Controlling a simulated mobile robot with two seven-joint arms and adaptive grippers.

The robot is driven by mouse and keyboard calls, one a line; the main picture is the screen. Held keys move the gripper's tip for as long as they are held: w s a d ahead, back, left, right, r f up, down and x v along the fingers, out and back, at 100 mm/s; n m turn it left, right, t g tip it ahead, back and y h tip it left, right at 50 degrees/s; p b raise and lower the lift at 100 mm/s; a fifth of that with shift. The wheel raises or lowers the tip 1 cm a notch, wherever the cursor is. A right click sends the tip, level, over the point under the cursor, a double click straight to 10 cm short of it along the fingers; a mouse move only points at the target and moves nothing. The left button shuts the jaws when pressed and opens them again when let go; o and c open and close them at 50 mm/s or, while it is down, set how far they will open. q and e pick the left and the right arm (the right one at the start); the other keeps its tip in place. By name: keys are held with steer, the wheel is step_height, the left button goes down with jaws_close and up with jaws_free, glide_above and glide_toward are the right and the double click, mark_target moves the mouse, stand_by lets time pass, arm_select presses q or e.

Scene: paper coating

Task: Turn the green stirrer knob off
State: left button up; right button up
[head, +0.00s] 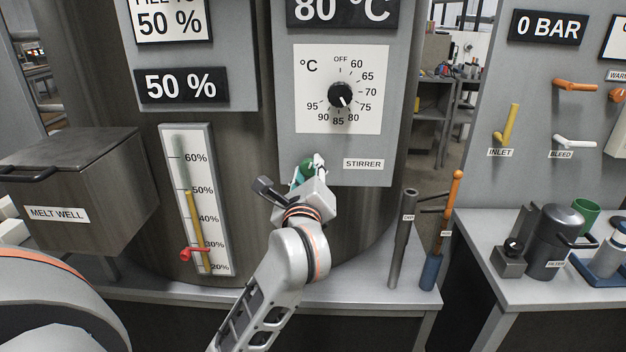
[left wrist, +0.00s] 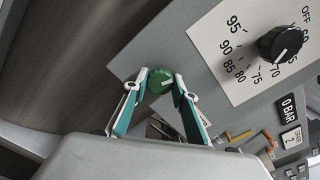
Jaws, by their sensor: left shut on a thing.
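The green stirrer knob (head: 307,169) sits low on the grey control panel, left of the STIRRER label (head: 363,164). My left gripper (head: 309,172) reaches up to it and partly covers it in the head view. In the left wrist view the green knob (left wrist: 160,81) sits between the two fingertips of my left gripper (left wrist: 161,84), which are shut on it. A white pointer mark shows on the knob face. My right gripper is not in view.
Above the knob is a black temperature dial (head: 340,95) with its pointer between 75 and 80. A level gauge (head: 200,245) stands to the left. A grey tool (head: 403,240) and an orange-and-blue tool (head: 440,235) stand at the right on the bench.

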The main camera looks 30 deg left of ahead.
arm_select(q)
steer(key=shift+f+n+b, duration=0.3)
steer(key=shift+f+n, duration=0.1)
steer(key=shift+r+n+b, duration=0.15)
steer(key=shift+n+b, duration=0.6)
steer(key=shift+n, duration=0.15)
steer(key=shift+r+n+b, duration=0.15)
steer(key=shift+n+b, duration=0.15)
steer(key=shift+n, duration=0.1)
steer(key=shift+r, duration=0.1)
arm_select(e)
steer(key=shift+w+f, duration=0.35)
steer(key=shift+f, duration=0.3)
arm_select(q)
steer(key=o, duration=1)
steer(key=shift+o, duration=0.6)
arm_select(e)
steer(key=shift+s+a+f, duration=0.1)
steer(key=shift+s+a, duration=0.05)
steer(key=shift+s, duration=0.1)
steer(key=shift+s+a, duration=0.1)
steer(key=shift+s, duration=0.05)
